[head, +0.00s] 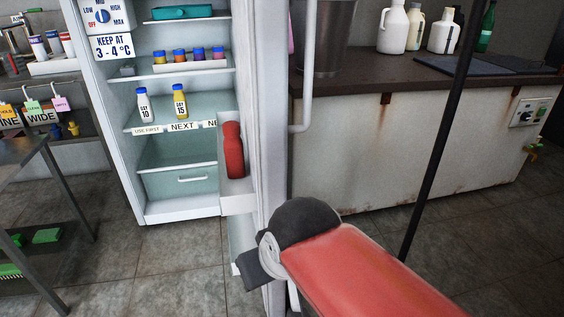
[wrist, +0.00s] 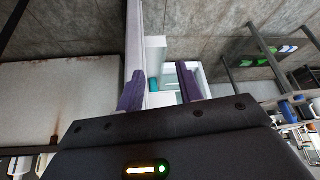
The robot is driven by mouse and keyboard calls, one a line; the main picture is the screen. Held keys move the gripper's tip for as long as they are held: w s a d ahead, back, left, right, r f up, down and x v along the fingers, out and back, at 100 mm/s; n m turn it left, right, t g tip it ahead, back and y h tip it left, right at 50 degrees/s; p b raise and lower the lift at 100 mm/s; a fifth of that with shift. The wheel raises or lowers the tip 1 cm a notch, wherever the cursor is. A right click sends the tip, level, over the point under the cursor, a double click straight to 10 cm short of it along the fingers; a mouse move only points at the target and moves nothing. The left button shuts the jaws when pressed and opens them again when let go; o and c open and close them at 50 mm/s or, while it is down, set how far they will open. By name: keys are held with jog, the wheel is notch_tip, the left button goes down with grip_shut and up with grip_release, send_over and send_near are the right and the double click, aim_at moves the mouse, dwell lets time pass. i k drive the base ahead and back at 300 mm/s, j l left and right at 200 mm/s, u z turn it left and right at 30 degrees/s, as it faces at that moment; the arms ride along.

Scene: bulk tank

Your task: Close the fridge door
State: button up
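The white fridge (head: 180,217) stands open at the left of the head view, its shelves showing. Its door (head: 272,120) is swung out toward me and seen nearly edge-on, with a long white handle (head: 306,80) on its right face. A red bottle (head: 233,150) sits in the door's inner rack. In the wrist view the door (wrist: 134,40) is a pale upright strip, with the fridge interior to its right. My gripper (wrist: 160,69) is open, its two purple fingers apart, the left one overlapping the door strip. Whether it touches the door I cannot tell. In the head view the fingers are hidden.
A worn white bulk tank (head: 400,140) with jugs on its dark top stands right of the door. A thin black pole (head: 437,130) stands in front of it. A metal table (head: 40,170) is at the left. Bare floor tiles (head: 180,270) lie before the fridge.

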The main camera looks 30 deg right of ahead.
aim_at(261, 27)
jog(key=i+l+u, duration=0.15)
jog(key=l, duration=0.35)
jog(key=i+l+u, duration=0.15)
jog(key=l, duration=0.3)
jog(key=l+u, duration=0.15)
jog(key=l, duration=0.35)
jog(key=l+u, duration=0.45)
jog(key=l, duration=0.45)
jog(key=k+l+u, duration=0.45)
jog(key=i, duration=0.1)
